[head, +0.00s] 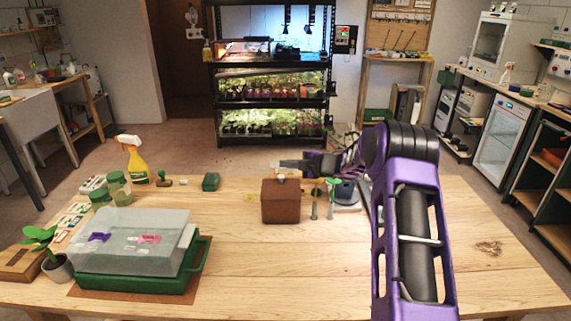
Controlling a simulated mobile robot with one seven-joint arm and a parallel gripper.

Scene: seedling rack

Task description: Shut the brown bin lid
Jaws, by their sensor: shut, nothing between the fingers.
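The brown bin (281,205) stands upright near the far edge of the wooden table, at the middle of the head view. Its top looks flat and level, with a brown lid surface (272,186) showing over the box; any small gap under it is too small to tell. My gripper (279,169) is just above and behind the bin's top, reaching in from the right. It is shut and empty. A pale part shows at the bin's top below the gripper; I cannot tell whether they touch.
A clear-domed green propagator (190,283) stands at left on the table (330,285). A spray bottle (134,163), green jars (118,186) and a small green box (211,181) stand behind it. Small tools (331,197) stand right of the bin. The table's front middle is clear.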

